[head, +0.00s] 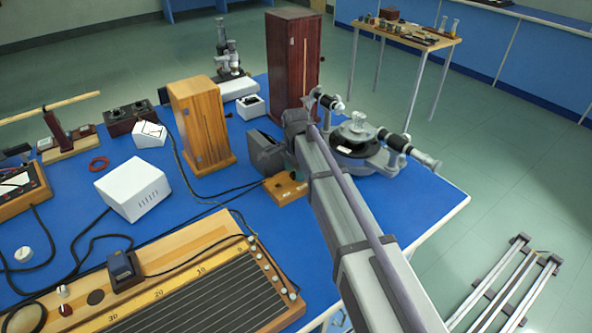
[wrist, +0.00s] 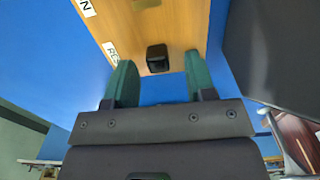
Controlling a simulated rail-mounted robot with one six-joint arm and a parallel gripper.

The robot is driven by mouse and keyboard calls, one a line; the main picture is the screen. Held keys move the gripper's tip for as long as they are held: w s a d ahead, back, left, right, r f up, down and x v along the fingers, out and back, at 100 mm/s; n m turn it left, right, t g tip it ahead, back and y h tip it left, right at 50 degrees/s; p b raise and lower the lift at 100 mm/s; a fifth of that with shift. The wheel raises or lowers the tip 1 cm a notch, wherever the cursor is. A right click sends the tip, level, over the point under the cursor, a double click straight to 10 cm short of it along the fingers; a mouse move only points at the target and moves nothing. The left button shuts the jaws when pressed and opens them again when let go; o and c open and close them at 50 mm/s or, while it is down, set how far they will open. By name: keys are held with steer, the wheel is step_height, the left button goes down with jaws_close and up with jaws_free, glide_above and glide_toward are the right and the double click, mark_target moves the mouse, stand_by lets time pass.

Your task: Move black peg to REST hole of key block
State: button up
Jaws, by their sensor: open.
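The key block (wrist: 185,30) is a tan wooden block at the top of the wrist view; it also shows in the head view (head: 289,189), partly covered by my arm. The black peg (wrist: 157,57) stands in the block near its edge, beside a white label (wrist: 111,50) whose visible letters read like "RES". My gripper (wrist: 159,70) is open, with one green finger on each side of the peg and a gap to it on both sides. A second label (wrist: 86,8) ending in "N" and a dark spot (wrist: 145,4) sit at the top edge. In the head view my fingers are mostly hidden.
On the blue table (head: 205,240), a tall wooden box (head: 201,125) stands left of my gripper and a dark red cabinet (head: 294,50) behind it. A spectrometer (head: 357,135) is close on the right. Dark cables run near the block. A slide-wire board (head: 190,275) lies in front.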

step_height(320, 180, up, 11)
steer(key=p, duration=1.1)
steer(key=shift+f, duration=0.1)
